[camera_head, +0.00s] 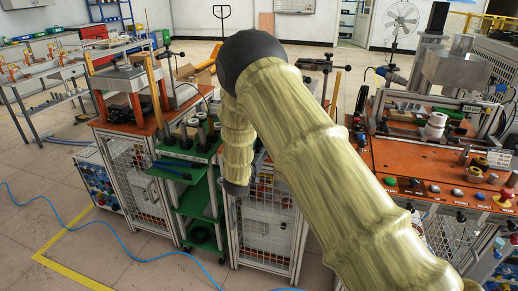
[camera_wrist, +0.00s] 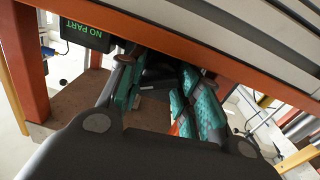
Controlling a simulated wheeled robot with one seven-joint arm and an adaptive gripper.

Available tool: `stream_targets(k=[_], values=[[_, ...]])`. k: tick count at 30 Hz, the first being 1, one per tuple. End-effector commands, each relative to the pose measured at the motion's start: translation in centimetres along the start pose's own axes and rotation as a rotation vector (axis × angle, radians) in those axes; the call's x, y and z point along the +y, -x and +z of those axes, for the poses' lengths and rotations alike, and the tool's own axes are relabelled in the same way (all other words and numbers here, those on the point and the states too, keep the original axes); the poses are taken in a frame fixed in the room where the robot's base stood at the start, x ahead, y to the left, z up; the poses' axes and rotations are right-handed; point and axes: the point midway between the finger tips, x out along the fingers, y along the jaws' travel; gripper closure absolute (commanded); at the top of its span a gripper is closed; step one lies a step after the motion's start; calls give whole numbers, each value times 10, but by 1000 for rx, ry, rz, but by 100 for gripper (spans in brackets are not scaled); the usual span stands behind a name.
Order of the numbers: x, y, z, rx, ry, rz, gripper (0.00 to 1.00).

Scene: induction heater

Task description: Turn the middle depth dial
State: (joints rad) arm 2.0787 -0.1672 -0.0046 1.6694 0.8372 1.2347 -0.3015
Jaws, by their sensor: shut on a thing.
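In the wrist view my gripper (camera_wrist: 160,92) reaches under a slanted orange beam, its two teal-padded fingers on either side of a dark part (camera_wrist: 158,75). The gripper is shut on this dark part. Its shape is mostly hidden by the fingers and shadow, so I cannot tell whether it is the middle depth dial. In the head view my own yellowish arm covers the middle of the picture and hides the gripper. No dial can be clearly picked out in either view.
The orange beam (camera_wrist: 215,62) passes close above the fingers. In the head view an orange-topped workstation (camera_head: 405,165) stands right and a green cart (camera_head: 195,200) left. Floor is open at front left.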

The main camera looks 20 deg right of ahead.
Motion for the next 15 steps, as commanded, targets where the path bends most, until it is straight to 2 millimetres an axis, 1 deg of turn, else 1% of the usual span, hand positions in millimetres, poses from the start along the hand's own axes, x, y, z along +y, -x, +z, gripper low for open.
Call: stream_targets(k=[3,11,12,14,15], values=[[-2,0,0,2,30,-3,90],[-2,1,0,2,31,-3,90],[-2,1,0,1,30,-3,59],[-2,1,0,1,30,-3,48],[-2,0,0,1,30,-3,45]])
